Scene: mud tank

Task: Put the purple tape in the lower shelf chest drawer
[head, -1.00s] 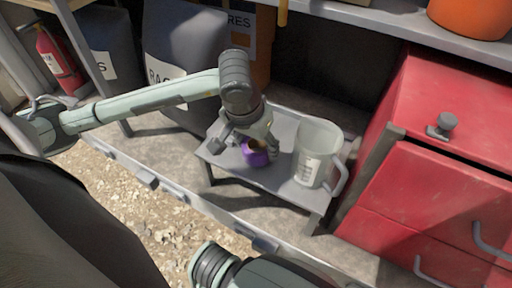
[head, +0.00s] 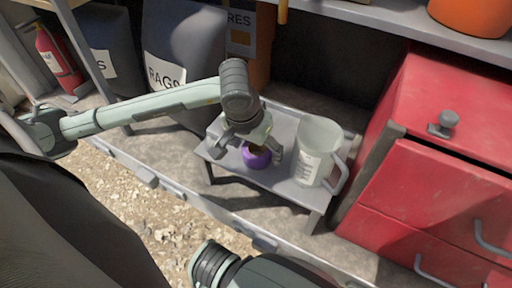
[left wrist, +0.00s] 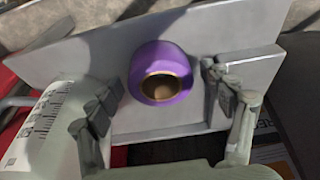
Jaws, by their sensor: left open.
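The purple tape roll (head: 256,157) sits on a small grey low table (head: 226,167). In the left wrist view the purple tape (left wrist: 161,73) shows its round hole, between and just beyond my open fingers. My left gripper (head: 250,146) is open above the tape, with a finger on either side; it also shows in the left wrist view (left wrist: 165,105). I cannot tell whether a finger touches the tape. My right gripper is not in view.
A clear measuring jug (head: 318,150) stands on the table just right of my left gripper, its handle toward the chest. A rags bag (head: 180,50) is behind. A shelf edge (head: 380,18) runs above. A fire extinguisher (head: 55,55) is far left.

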